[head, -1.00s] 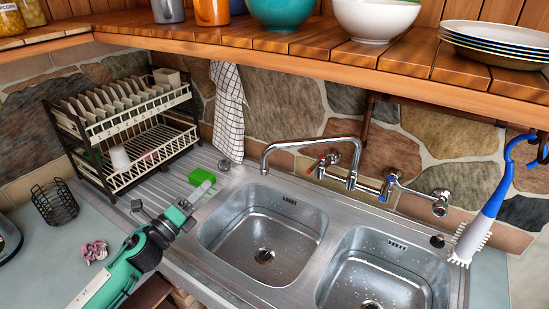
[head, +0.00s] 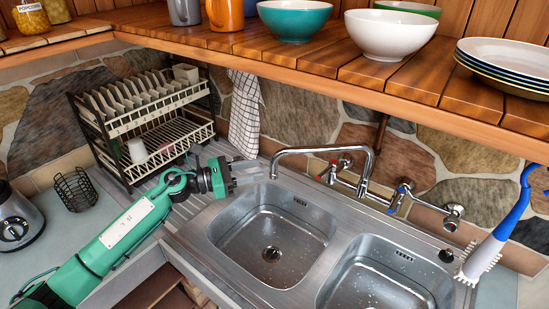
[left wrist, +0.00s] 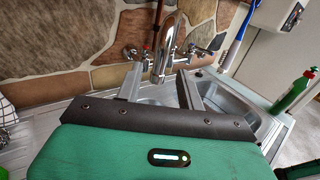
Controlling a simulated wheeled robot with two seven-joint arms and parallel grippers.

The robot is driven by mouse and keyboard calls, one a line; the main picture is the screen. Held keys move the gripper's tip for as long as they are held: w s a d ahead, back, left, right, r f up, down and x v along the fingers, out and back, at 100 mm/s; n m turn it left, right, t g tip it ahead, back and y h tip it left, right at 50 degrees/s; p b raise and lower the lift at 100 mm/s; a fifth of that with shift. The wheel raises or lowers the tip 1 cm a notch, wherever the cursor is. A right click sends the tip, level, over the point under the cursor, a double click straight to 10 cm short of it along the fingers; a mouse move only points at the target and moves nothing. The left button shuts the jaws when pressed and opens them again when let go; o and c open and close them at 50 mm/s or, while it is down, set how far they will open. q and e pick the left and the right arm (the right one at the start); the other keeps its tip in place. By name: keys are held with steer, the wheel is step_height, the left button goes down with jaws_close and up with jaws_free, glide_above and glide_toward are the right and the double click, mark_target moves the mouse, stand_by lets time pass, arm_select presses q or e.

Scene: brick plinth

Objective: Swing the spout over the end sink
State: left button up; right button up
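The chrome tap spout (head: 322,150) arches from the wall tap and its open end hangs over the left-hand sink bowl (head: 270,245), near its back left corner. The right-hand bowl (head: 378,285) has no spout above it. My left gripper (head: 262,172) is just left of the spout's end, with a small gap or overlap I cannot judge. In the left wrist view its two fingers (left wrist: 160,88) are apart, and the spout (left wrist: 168,48) shows beyond and between them, not gripped.
A dish rack (head: 150,120) with plates stands behind my left arm. A checked towel (head: 245,115) hangs on the wall. A wooden shelf (head: 330,90) with bowls overhangs the sink. A blue-white brush (head: 495,245) is at right, and a green bottle (left wrist: 292,95) shows in the left wrist view.

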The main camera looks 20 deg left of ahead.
mark_target(274, 163)
arm_select(q)
steer(key=shift+p+x, duration=1.2)
steer(key=shift+x, duration=2)
jaws_close()
